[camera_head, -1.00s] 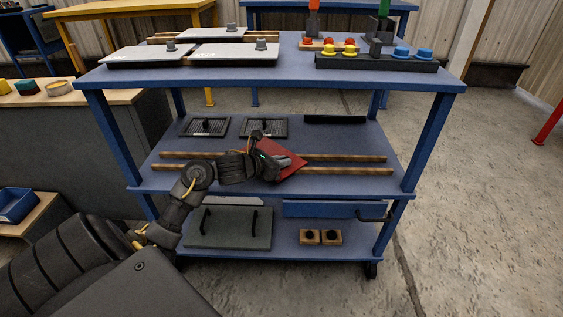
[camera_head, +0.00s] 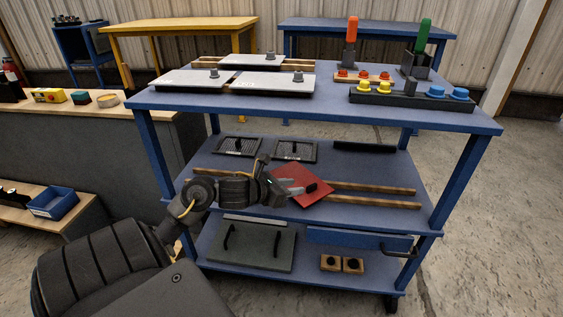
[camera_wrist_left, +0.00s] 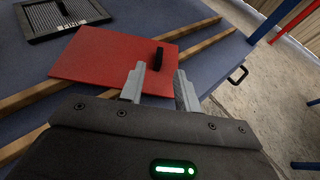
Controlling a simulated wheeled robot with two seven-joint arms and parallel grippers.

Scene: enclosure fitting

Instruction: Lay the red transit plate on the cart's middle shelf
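The red transit plate (camera_head: 301,197) lies on the cart's middle shelf (camera_head: 385,175), set at an angle across the two wooden rails. Its black handle (camera_head: 311,187) stands up from it. My left gripper (camera_head: 293,187) is over the plate, just left of the handle. In the left wrist view the left gripper (camera_wrist_left: 159,78) has its fingers apart, with nothing clamped between them. There the red plate (camera_wrist_left: 105,58) lies ahead, and its handle (camera_wrist_left: 157,57) is just beyond the fingertips. My right gripper is not in view.
Two dark vented panels (camera_head: 238,147) and a black bar (camera_head: 364,147) lie at the back of the middle shelf. The wooden rails (camera_head: 375,203) run on bare to the right.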

